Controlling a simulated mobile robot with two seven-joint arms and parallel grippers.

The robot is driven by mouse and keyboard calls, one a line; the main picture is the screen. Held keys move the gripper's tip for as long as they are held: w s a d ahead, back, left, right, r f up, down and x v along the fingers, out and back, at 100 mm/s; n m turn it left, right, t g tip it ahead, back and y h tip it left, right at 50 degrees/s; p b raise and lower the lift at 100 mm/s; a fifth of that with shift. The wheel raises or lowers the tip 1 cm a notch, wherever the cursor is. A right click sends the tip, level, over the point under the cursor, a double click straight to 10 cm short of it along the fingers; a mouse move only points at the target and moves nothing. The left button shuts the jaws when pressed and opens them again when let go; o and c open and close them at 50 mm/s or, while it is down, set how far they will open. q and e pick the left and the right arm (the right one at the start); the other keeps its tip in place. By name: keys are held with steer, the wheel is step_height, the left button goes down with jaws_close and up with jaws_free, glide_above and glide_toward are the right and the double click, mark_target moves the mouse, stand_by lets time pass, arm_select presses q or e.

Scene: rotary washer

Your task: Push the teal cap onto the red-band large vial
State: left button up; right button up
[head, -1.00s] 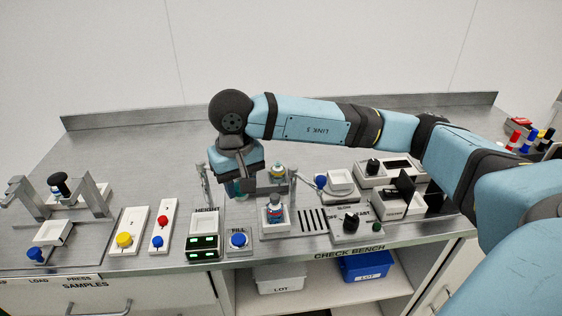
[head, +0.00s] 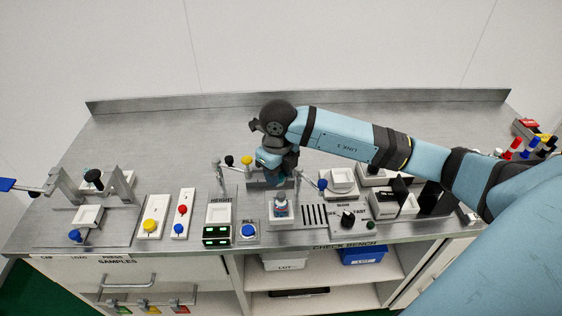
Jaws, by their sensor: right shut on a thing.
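The red-band large vial (head: 281,209) stands upright in the pale square holder at the front middle of the bench. It is small in view, with a red band and a blue part. My right gripper (head: 279,180) comes down just behind and above the vial. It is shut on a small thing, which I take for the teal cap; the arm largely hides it. I cannot tell whether the cap touches the vial. My left gripper is not in view.
A height display (head: 217,236) and a blue fill button (head: 248,231) are left of the vial. A slotted plate and a black knob (head: 348,219) are on its right. A press frame (head: 66,187) stands at the far left. The back of the bench is clear.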

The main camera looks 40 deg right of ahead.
mark_target(281, 194)
steer(key=shift+s+d+m, duration=0.1)
steer(key=shift+d+m, duration=0.1)
steer(key=shift+m, duration=0.5)
steer(key=shift+d+f+m, duration=0.1)
steer(key=shift+d+m, duration=0.05)
steer(key=shift+m, duration=0.45)
steer(key=shift+f+b, duration=1.1)
steer(key=shift+f, duration=1.05)
steer(key=shift+f+b, duration=0.8)
steer(key=shift+f, duration=0.25)
steer(key=shift+r, duration=0.45)
steer(key=shift+s+f+b, duration=0.1)
steer(key=shift+f+b, duration=0.45)
steer(key=shift+f, duration=0.35)
